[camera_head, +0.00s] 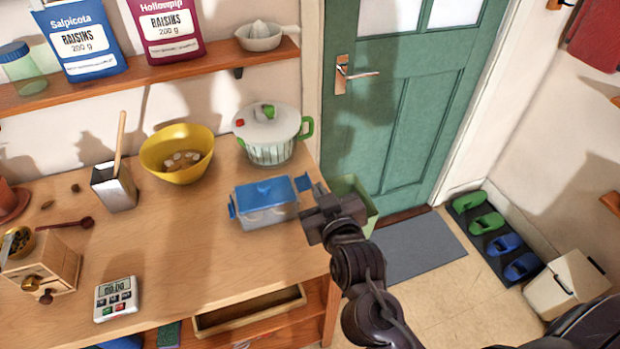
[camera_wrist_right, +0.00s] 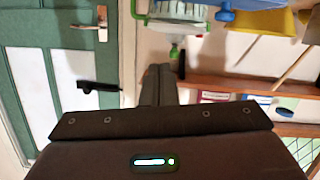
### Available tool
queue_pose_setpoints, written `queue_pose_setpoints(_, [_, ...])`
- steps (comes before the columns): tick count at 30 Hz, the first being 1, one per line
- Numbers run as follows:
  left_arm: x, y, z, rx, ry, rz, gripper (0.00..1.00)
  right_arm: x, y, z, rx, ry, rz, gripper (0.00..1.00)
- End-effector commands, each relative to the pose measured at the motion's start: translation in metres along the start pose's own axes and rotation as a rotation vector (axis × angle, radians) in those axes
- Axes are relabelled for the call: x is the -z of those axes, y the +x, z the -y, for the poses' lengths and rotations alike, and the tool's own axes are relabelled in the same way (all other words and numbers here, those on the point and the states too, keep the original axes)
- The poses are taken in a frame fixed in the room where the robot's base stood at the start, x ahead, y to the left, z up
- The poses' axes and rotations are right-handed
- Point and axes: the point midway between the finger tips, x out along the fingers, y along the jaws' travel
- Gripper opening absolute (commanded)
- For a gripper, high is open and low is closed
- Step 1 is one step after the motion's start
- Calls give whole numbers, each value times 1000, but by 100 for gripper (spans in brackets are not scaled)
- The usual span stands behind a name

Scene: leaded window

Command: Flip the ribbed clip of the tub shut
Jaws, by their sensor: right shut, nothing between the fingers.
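The tub (camera_head: 268,216) is a clear box with a blue lid, standing near the right end of the wooden counter. A blue clip (camera_head: 304,183) sticks out at its right end, and another blue clip (camera_head: 232,207) shows at its left end. Ribs are too small to make out on either. My right gripper (camera_head: 318,190) is shut and empty, just right of the tub, close to the right clip; I cannot tell whether it touches. In the wrist view its shut fingers (camera_wrist_right: 159,72) point up the picture, with a blue part (camera_wrist_right: 225,13), likely of the tub, at the top edge. My left gripper is out of view.
A white-lidded salad spinner (camera_head: 268,130) with green handles stands behind the tub, and a yellow bowl (camera_head: 165,143) is to its left. A green bin (camera_head: 352,190) is beyond the counter's right end. The counter in front of the tub is clear.

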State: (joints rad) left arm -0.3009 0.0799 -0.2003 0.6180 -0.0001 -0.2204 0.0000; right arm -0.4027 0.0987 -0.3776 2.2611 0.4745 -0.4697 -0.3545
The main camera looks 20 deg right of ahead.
Motion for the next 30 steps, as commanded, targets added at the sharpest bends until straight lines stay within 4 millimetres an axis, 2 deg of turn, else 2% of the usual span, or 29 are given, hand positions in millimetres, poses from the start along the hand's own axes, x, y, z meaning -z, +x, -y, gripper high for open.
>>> queue_pose_setpoints(9, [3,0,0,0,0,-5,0,0,1,0,-1,1,-2,0])
queue_pose_setpoints(13, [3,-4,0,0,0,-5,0,1,8,0,-1,0,-1,0])
queue_pose_setpoints(17, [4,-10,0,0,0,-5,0,3,28,-1,-2,0,-2,0])
queue_pose_setpoints(28, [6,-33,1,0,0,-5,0,4,103,-1,-1,1,-1,0])
queue_pose_setpoints(30, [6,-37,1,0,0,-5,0,-12,104,-1,-1,-1,6,0])
